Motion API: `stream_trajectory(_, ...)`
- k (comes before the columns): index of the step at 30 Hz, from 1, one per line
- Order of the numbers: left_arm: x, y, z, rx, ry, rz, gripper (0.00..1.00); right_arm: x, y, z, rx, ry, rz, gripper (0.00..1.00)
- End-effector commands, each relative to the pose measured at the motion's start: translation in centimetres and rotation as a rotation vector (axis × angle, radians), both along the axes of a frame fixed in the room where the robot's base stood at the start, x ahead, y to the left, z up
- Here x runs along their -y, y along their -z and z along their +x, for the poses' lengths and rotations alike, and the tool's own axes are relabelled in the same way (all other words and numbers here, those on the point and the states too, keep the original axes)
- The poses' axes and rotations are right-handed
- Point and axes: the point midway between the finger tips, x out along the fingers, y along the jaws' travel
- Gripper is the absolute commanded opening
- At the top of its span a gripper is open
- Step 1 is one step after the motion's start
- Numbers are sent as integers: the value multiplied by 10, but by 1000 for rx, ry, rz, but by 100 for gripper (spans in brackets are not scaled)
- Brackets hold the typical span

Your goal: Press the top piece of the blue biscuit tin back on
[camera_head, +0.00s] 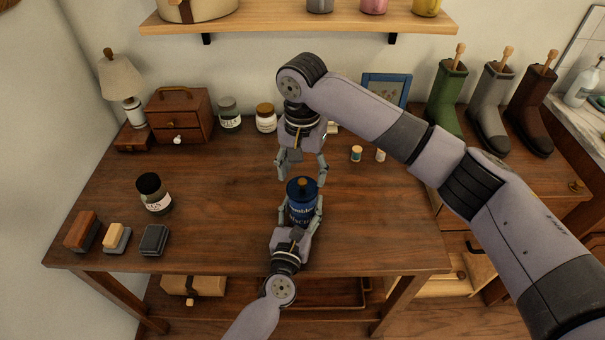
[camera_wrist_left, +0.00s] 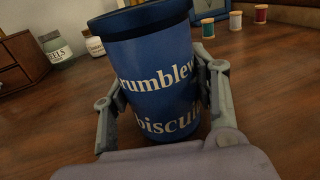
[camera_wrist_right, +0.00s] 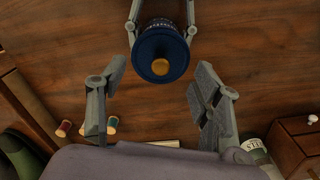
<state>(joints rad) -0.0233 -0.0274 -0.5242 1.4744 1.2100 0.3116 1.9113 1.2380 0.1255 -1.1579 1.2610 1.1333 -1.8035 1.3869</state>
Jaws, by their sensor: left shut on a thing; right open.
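The blue biscuit tin (camera_head: 299,214) stands upright near the front middle of the table, with white lettering on its side. Its darker blue lid (camera_wrist_right: 150,47) with a round wooden knob (camera_wrist_right: 160,67) rests on top; I cannot tell whether it is fully seated. The tin's body fills the left wrist view (camera_wrist_left: 150,60), where the lid's rim (camera_wrist_left: 135,19) shows but the knob is cut off. My left gripper (camera_head: 301,217) is shut around the tin's body from the front. My right gripper (camera_head: 301,177) is open and empty, pointing down just behind and above the lid.
A dark-lidded jar (camera_head: 155,195) and several brushes or blocks (camera_head: 117,238) are at the left. A small drawer chest (camera_head: 178,115), jars (camera_head: 266,118), thread spools (camera_head: 356,153) and boots (camera_head: 447,97) line the back. The table around the tin is clear.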

Motion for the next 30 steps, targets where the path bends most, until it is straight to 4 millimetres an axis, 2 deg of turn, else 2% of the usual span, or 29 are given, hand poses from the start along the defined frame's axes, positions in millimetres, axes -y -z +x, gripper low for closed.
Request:
stream_trajectory(19, 0, 1, 0, -1, 1, 0, 31, -1, -33, 0, 2, -1, 2, 60)
stream_trajectory(30, 0, 0, 0, -1, 1, 0, 31, 0, -38, 0, 0, -1, 0, 60)
